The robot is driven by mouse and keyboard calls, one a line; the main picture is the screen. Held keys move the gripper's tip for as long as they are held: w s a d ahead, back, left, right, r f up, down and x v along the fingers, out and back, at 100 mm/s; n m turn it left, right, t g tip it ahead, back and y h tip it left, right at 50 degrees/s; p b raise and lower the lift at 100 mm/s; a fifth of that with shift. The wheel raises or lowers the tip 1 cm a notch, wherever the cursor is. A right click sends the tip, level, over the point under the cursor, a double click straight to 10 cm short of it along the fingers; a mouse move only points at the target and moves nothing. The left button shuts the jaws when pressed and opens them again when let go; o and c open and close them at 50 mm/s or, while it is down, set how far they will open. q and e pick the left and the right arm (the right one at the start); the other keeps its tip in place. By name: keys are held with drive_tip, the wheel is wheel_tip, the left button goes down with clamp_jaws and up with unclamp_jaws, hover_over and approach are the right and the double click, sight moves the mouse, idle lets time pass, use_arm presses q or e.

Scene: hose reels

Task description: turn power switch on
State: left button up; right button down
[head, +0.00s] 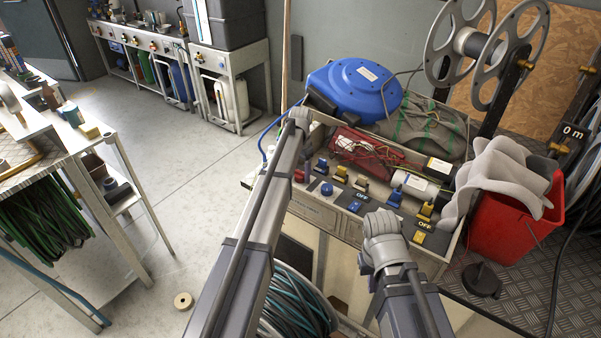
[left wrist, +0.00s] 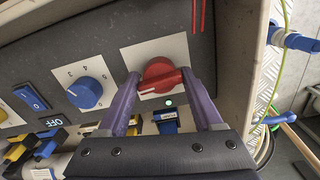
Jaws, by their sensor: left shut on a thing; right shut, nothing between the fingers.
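In the left wrist view, a red rotary knob (left wrist: 160,77) sits on a white plate on the dark panel. My left gripper (left wrist: 158,84) is shut on it, one finger on each side. The knob's white pointer line faces left in that view. A small green light (left wrist: 168,102) glows beside the knob. In the head view the red knob (head: 298,176) shows at the panel's left end, partly behind my left arm; the left fingers are hidden there. My right arm's end shows in front of the panel, but its fingers are not visible.
A blue numbered knob (left wrist: 85,92), a blue OFF rocker (left wrist: 31,97) and a blue switch (left wrist: 166,122) are close to the left gripper. Several other switches line the panel. A blue hose reel (head: 354,90) and a red bin (head: 510,215) stand nearby.

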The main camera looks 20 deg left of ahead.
sight(300, 171)
use_arm(q)
drive_tip(key=shift+m, duration=0.7)
drive_tip(key=o, duration=1.1)
drive_tip(key=shift+r, duration=0.15)
wheel_tip(300, 171, up, 8)
drive_tip(key=p, duration=0.8)
drive_tip(key=shift+f, duration=0.3)
